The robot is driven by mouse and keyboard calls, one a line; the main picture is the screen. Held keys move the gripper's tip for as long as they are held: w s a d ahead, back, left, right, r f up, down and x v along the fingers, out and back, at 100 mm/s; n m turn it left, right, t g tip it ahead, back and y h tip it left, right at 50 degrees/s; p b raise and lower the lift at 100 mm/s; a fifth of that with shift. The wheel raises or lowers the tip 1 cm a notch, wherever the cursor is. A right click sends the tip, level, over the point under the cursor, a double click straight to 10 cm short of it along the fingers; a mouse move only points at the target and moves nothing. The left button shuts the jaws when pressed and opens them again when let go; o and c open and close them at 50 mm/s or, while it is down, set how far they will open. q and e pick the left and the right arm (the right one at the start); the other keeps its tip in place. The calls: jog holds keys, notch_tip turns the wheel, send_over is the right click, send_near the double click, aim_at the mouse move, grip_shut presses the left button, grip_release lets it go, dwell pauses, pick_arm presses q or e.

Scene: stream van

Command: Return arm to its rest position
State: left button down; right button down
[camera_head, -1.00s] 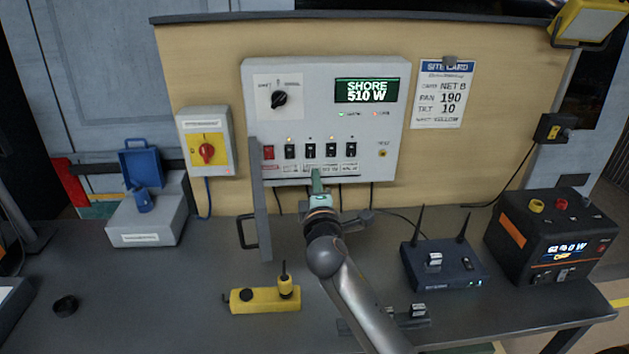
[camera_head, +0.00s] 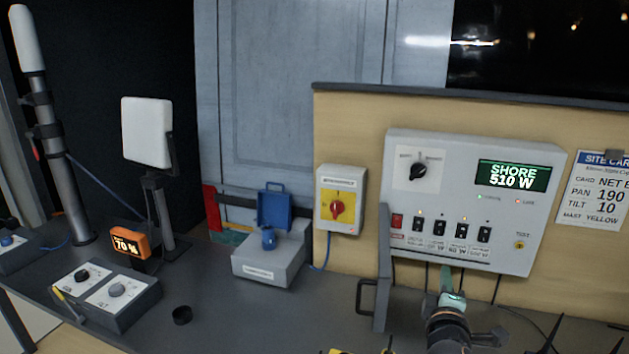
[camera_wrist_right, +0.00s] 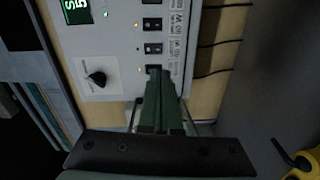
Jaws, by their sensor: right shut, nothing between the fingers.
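My right gripper (camera_head: 447,284) has greenish fingers and shows at the lower edge of the grey switch panel (camera_head: 397,262) in the head view. In the right wrist view its fingers (camera_wrist_right: 158,82) are shut together and empty, with tips close to one of the black rocker switches (camera_wrist_right: 153,48). I cannot tell whether they touch the panel. The panel's display (camera_head: 513,176) reads SHORE 510 W. My left gripper is out of view.
A grey cover with a handle (camera_head: 382,290) hangs open left of my gripper. A yellow-and-red switch box (camera_head: 341,186) is on the wall. A grey box with a blue lid (camera_head: 267,263) and a control box (camera_head: 125,307) stand on the bench.

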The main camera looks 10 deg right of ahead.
jog(key=s+a+f+m+g+y, duration=0.2)
jog(key=s+f+m+g, duration=0.1)
jog(key=s+f, duration=0.55)
jog(key=s+a+f+m+g+y, duration=0.2)
jog(key=s+f+m+g, duration=0.2)
jog(key=s+f, duration=0.4)
jog(key=s+a+f+m+g+y, duration=0.2)
jog(key=s+a+g, duration=0.1)
jog(key=s, duration=0.5)
jog(key=s+a+f+m+g+y, duration=0.1)
jog(key=s+a+g, duration=0.15)
jog(key=s, duration=0.65)
jog(key=w+a+f+t+y, duration=0.1)
jog(key=w+a+f+t, duration=0.1)
jog(key=f, duration=0.3)
jog(key=w+a+f+t+y, duration=0.1)
jog(key=w+a+f+t, duration=0.1)
jog(key=f, duration=0.4)
jog(key=shift+a+f+t+y, duration=0.3)
jog(key=shift+a+t, duration=0.2)
jog(key=shift+t, duration=0.65)
